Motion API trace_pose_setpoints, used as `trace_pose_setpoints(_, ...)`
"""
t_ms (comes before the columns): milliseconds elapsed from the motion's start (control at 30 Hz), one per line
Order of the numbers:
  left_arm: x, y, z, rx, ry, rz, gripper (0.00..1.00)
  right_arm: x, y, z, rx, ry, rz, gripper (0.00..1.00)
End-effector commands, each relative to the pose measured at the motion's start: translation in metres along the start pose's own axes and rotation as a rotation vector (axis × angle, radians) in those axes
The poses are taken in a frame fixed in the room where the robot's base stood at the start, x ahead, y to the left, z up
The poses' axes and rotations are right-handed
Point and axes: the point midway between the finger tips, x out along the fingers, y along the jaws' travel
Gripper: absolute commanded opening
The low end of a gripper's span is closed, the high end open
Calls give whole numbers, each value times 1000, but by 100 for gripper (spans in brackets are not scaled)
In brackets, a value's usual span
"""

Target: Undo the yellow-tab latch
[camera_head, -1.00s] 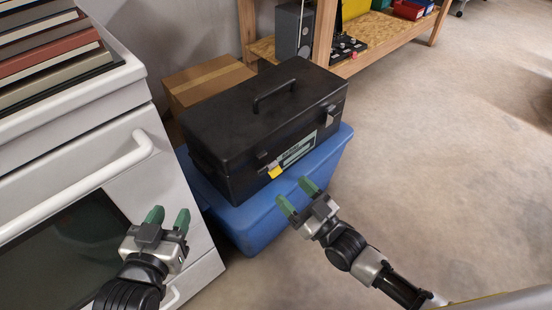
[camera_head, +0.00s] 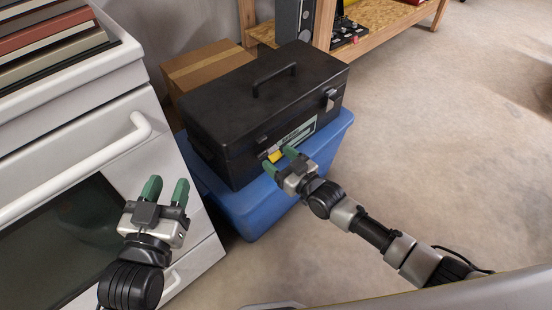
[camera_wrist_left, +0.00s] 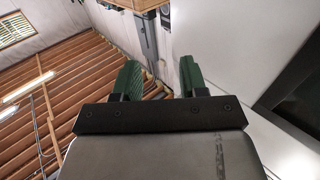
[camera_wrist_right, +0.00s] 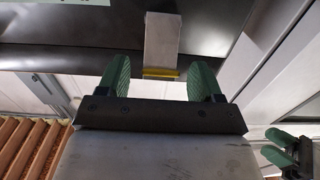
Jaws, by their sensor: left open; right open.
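A black toolbox (camera_head: 240,95) rests on a blue bin, its front facing me. Its yellow-tab latch (camera_head: 275,156) is low on the front, partly hidden by my right gripper. In the right wrist view the latch is a silver plate (camera_wrist_right: 160,40) with a yellow strip (camera_wrist_right: 160,73) at its end. My right gripper (camera_head: 279,160) is open, its two green fingers either side of the tab in that view; I cannot tell whether they touch it. My left gripper (camera_head: 166,191) is open and empty in front of the white oven, away from the toolbox.
The blue bin (camera_head: 250,216) supports the toolbox. A second, silver latch (camera_head: 330,99) is on the toolbox's right. The white oven (camera_head: 125,165) with its bar handle stands close on the left. A cardboard box (camera_head: 205,68) and wooden shelf (camera_head: 375,40) are behind. The floor at right is clear.

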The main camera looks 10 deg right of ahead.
Motion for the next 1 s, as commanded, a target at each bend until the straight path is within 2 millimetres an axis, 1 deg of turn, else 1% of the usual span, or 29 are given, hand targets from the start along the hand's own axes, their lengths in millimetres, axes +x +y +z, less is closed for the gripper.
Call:
trace_pose_setpoints(33, 1, 1, -3, -1, 32, 2, 43, 5, 0, 1, 0, 2, -1, 66)
trace_pose_setpoints(200, 1, 2, -12, -2, 96, 5, 43, 13, 0, 0, -1, 0, 0, 66)
trace_pose_setpoints(500, 1, 2, -14, -3, 108, 6, 43, 15, 0, 0, 0, 0, -1, 66)
trace_pose_setpoints(567, 1, 2, -14, -2, 107, 6, 43, 14, 0, 0, 0, 0, -1, 58)
trace_pose_setpoints(833, 1, 2, -13, -2, 106, 5, 43, 14, 0, 0, 0, 0, -1, 17)
trace_pose_setpoints(1000, 1, 2, -13, -2, 112, 5, 43, 14, 0, 0, 0, 3, -1, 17)
